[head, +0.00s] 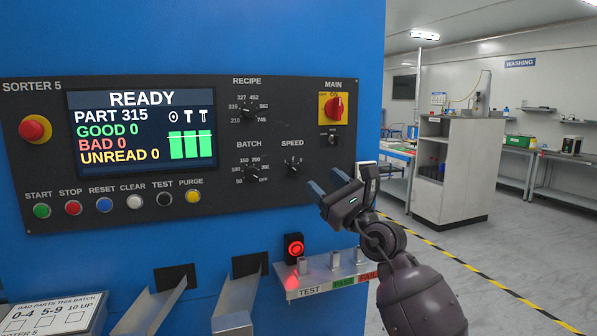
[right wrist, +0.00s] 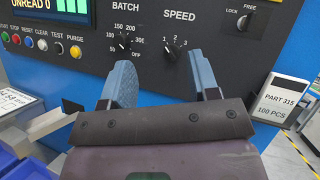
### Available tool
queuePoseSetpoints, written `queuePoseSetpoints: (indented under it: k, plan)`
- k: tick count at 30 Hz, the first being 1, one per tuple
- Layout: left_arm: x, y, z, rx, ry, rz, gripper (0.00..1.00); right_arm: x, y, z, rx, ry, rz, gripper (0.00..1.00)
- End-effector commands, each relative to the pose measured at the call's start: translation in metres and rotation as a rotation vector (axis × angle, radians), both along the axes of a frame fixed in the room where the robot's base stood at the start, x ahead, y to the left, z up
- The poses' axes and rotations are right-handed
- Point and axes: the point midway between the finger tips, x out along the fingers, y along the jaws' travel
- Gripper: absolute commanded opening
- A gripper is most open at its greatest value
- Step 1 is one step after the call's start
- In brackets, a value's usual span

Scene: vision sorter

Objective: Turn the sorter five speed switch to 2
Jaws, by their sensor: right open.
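The black speed switch (head: 293,169) is a small knob on the dark Sorter 5 panel (head: 215,200), under the word SPEED, with marks 1, 2 and 3 around it. My right gripper (head: 328,181) is open and empty, to the right of and slightly below the switch in the head view. In the right wrist view its blue fingers (right wrist: 158,62) stand apart, and the switch shows between them, nearer the right finger. My left gripper is not in view.
The batch knob (head: 251,174) is left of the speed switch.

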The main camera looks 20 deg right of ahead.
Motion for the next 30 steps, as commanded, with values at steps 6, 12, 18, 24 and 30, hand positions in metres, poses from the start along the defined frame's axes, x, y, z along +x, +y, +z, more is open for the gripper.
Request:
queuePoseSetpoints:
  k: [6, 12, 18, 24, 30]
  plan:
    - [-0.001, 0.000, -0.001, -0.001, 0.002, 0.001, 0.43, 0.015, -0.009, -0.026, -0.373, 0.022, -0.212, 0.55]
    - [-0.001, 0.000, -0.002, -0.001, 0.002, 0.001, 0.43, 0.019, -0.008, -0.030, -0.486, 0.018, -0.249, 0.55]
    - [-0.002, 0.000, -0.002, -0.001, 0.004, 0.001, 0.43, 0.037, -0.002, -0.024, -0.485, 0.016, -0.246, 0.55]
    - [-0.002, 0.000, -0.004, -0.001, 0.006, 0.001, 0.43, 0.069, 0.009, -0.015, -0.483, 0.017, -0.246, 0.55]
    - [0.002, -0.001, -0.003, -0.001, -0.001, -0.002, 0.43, 0.096, 0.018, -0.008, -0.484, 0.016, -0.246, 0.55]
